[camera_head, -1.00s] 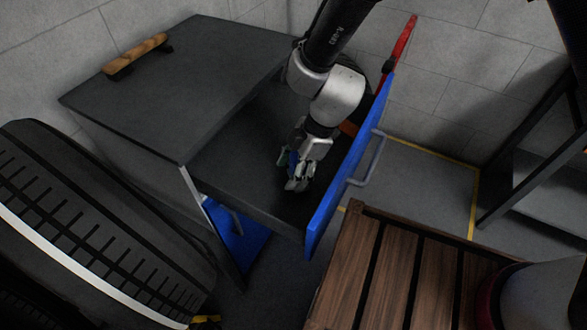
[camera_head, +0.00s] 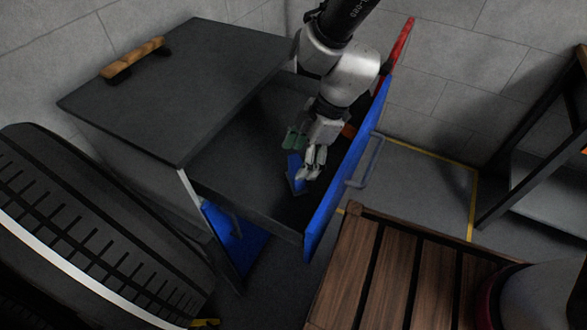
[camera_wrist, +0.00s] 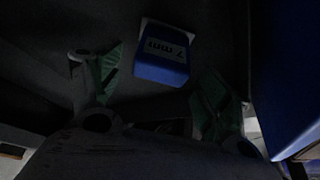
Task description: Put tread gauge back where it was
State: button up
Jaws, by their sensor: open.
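The tread gauge (camera_head: 295,173) is a small blue block that lies in the open drawer (camera_head: 235,181), near its blue front. My gripper (camera_head: 302,155) is above the drawer floor beside the gauge. In the wrist view my gripper (camera_wrist: 157,85) has its two green-padded fingers spread wide, with nothing between them. Part of the gauge's far side is hidden.
The drawer's blue front (camera_head: 345,170) with its handle stands close to my gripper. A dark cabinet top (camera_head: 190,80) carries a brush with a wooden handle (camera_head: 134,58). A tire (camera_head: 95,225) stands at left, a slatted wooden bench (camera_head: 400,275) at lower right.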

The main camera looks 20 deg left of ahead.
jog(key=v, duration=0.6)
jog(key=shift+r, duration=0.25)
jog(key=shift+w+d, duration=0.1)
jog(key=w+d+r+m+t, duration=0.1)
jog(key=w+d+r+m, duration=0.25)
jog(key=d+r, duration=0.4)
jog(key=w+d+r+m+t, duration=0.25)
jog(key=d+r+m, duration=0.2)
jog(key=d, duration=0.65)
jog(key=w+d+r+m+t, duration=0.1)
jog(key=w+d+r+m, duration=0.4)
jog(key=d, duration=0.4)
jog(key=s+d+r+m+t+h, duration=0.1)
jog(key=s+d+r+m, duration=0.2)
jog(key=d, duration=0.9)
jog(key=s+d+r+m+t+h, duration=0.1)
jog(key=s+d+r+m+h, duration=0.1)
jog(key=s+d+m, duration=0.8)
jog(key=shift+d+r+t+h, duration=0.35)
jog(key=shift+d+r, duration=0.25)
jog(key=shift+d, duration=0.3)
